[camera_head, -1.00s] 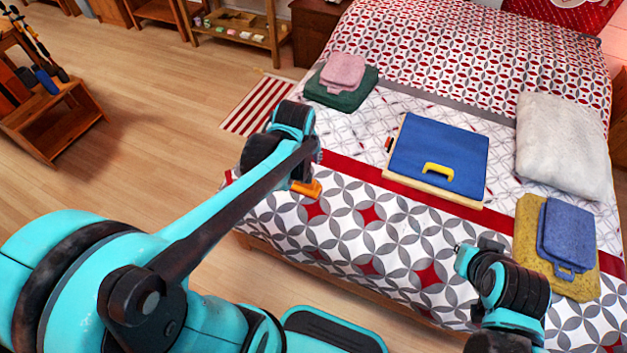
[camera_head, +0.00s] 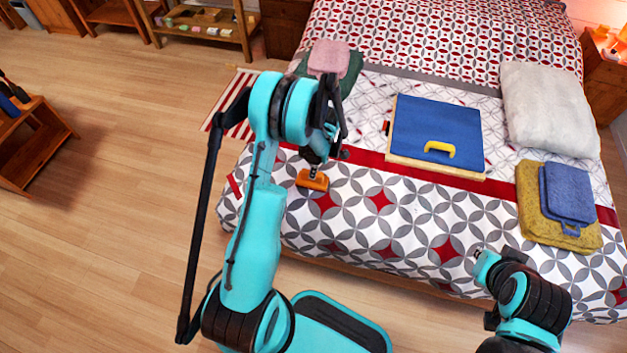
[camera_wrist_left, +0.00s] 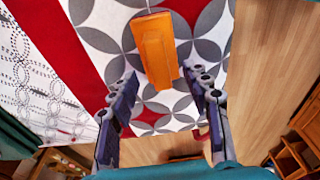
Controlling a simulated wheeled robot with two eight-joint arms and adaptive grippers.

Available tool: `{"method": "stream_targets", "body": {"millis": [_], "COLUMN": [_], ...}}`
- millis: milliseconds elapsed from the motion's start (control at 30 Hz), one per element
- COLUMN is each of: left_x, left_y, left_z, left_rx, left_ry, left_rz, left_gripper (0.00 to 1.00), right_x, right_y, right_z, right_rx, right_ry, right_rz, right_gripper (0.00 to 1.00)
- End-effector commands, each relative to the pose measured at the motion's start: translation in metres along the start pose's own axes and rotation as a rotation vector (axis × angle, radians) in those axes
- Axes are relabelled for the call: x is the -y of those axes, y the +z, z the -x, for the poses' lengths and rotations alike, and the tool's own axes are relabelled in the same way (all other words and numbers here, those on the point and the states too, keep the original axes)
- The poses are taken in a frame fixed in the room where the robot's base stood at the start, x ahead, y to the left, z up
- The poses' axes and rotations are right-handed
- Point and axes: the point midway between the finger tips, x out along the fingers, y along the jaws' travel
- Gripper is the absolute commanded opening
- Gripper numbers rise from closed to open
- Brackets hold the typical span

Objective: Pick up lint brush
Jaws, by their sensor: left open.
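An orange block-shaped thing, which I take as the lint brush (camera_head: 312,181), lies on the patterned bed near its left front edge. In the left wrist view the brush (camera_wrist_left: 155,48) shows a raised ridge along its length, and its near end appears between the fingertips. My left gripper (camera_head: 322,150) hangs just above and behind the brush in the head view, partly hidden by its own wrist. In the wrist view the left gripper (camera_wrist_left: 160,75) has its fingers apart with nothing held. My right gripper (camera_head: 484,262) is over the bed's front edge, and its fingers are not clear.
Folded yellow and blue towels (camera_head: 568,194), a white pillow (camera_head: 548,108) and a pink towel (camera_head: 331,58) also rest there. A wooden shelf (camera_head: 40,145) stands left on open floor.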

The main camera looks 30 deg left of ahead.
Motion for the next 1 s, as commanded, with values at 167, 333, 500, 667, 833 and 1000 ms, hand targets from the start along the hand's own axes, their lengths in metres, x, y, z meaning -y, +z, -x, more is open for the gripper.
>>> {"method": "stream_targets", "body": {"millis": [167,333,500,667,833,1000], "left_x": [-0.001,-0.003,-0.002,-0.002,-0.002,-0.002], "left_y": [-0.001,-0.003,-0.003,-0.004,-0.003,-0.003], "left_z": [-0.02,-0.047,-0.055,-0.053,-0.054,-0.056], "left_rx": [0.0,0.0,-0.001,-0.001,-0.001,-0.001], "left_ry": [0.001,0.0,-0.001,-0.001,-0.001,-0.001], "left_rz": [0.0,-0.001,-0.003,-0.003,-0.003,-0.003], "left_gripper": [0.48,0.48,0.48,0.48,0.48,0.48], "right_x": [0.0,0.0,0.0,0.0,0.0,0.0], "right_y": [0.007,0.015,0.016,0.015,0.015,0.017], "right_z": [-0.009,-0.02,-0.022,-0.021,-0.022,-0.024], "right_rx": [0.0,0.0,0.0,0.0,0.0,0.0], "right_ry": [0.0,0.0,0.0,0.0,0.0,0.0], "right_rz": [0.0,0.0,0.0,0.0,0.0,0.0], "right_gripper": [0.0,0.0,0.0,0.0,0.0,0.0]}}
